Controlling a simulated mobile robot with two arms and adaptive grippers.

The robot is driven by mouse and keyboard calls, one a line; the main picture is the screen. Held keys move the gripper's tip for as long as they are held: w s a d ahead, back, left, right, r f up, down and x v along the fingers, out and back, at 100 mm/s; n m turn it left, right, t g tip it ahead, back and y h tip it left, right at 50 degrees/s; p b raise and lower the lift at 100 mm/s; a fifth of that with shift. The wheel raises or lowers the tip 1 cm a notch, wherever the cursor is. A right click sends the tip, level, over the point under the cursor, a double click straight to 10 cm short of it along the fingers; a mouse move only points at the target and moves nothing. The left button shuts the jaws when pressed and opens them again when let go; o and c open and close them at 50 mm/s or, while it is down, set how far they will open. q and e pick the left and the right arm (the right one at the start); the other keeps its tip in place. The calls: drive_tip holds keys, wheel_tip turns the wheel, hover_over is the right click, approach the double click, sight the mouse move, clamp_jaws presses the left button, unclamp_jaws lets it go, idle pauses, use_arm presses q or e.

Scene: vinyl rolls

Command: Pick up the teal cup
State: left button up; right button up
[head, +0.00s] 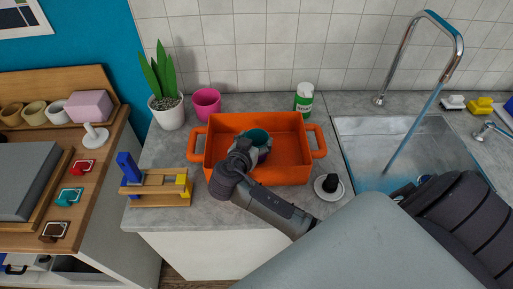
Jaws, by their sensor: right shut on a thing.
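The teal cup (259,136) is in the head view, inside or just above the orange tray (297,169). Only its dark teal top shows clearly; my right gripper (257,150) covers part of its near side. The right gripper is shut on the cup, reaching in from the lower right over the tray's near wall. I cannot tell whether the cup still touches the tray floor. My left gripper is not in the picture.
A pink cup (207,102) and potted plant (168,108) stand behind left. A wooden stand (158,188) is left of the tray. A green-white can (304,98) stands behind it, a dark object on a white disc (329,186) to the right. The sink (405,150) lies farther right.

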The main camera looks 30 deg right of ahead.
wheel_tip(320, 180, up, 10)
drive_tip(key=b, duration=0.2)
idle(0.4)
